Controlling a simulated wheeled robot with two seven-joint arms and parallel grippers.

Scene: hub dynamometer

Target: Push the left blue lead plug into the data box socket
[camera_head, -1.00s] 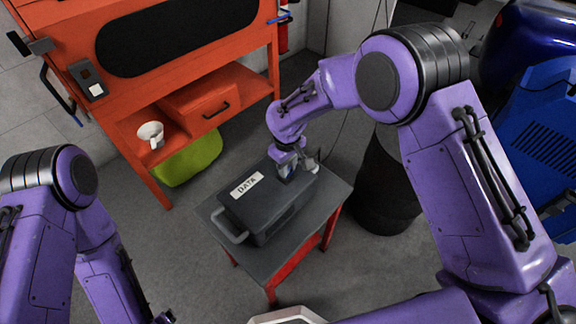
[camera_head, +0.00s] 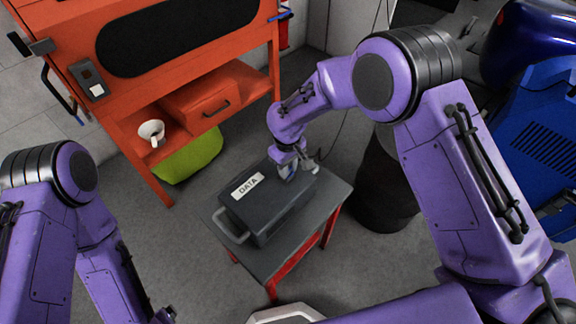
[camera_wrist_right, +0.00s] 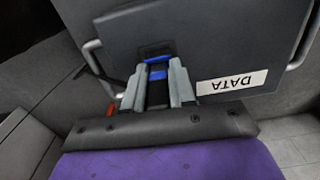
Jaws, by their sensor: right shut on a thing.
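The data box (camera_head: 264,217) is a dark grey case with a white DATA label and side handles, lying on a small table. My right gripper (camera_head: 288,172) points down at the box's top, near its far right end. In the right wrist view, my right gripper (camera_wrist_right: 156,76) is shut on the blue lead plug (camera_wrist_right: 157,76), held between its grey fingers. The socket (camera_wrist_right: 157,52), a dark opening with blue at its edge, is right in front of the plug. I cannot tell how deep the plug sits. Only a dark tip of my left gripper (camera_head: 164,316) shows at the bottom edge.
The small table (camera_head: 270,262) has a grey top and red legs. A black drum (camera_head: 385,195) and blue machine (camera_head: 545,140) are at right.

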